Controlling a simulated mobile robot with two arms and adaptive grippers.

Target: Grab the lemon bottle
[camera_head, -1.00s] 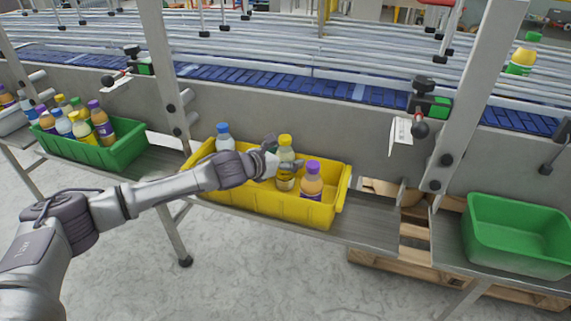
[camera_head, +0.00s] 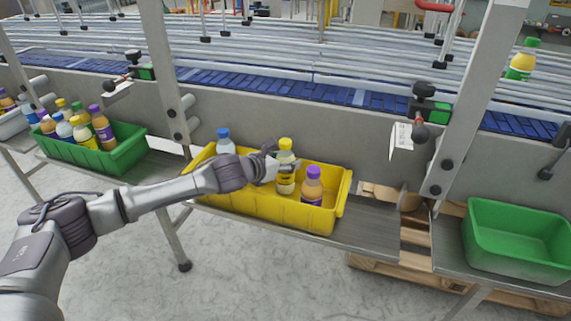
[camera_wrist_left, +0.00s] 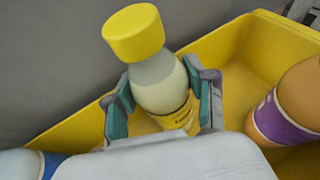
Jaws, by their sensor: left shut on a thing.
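The lemon bottle (camera_head: 286,182) has a yellow cap, pale contents and a yellow label. It stands roughly upright in the yellow bin (camera_head: 262,205), between a blue-capped bottle (camera_head: 225,143) and a purple-capped orange bottle (camera_head: 312,187). My left gripper (camera_head: 279,163) is shut on the lemon bottle. In the left wrist view, the pads of the left gripper (camera_wrist_left: 163,100) press both sides of the lemon bottle (camera_wrist_left: 160,84) below its cap. The bottle's base is hidden in the wrist view. My right gripper is not in view.
A green bin (camera_head: 122,158) with several bottles stands at the left. An empty green bin (camera_head: 515,257) stands at the right. A slanted metal post (camera_head: 478,90) rises right of the yellow bin.

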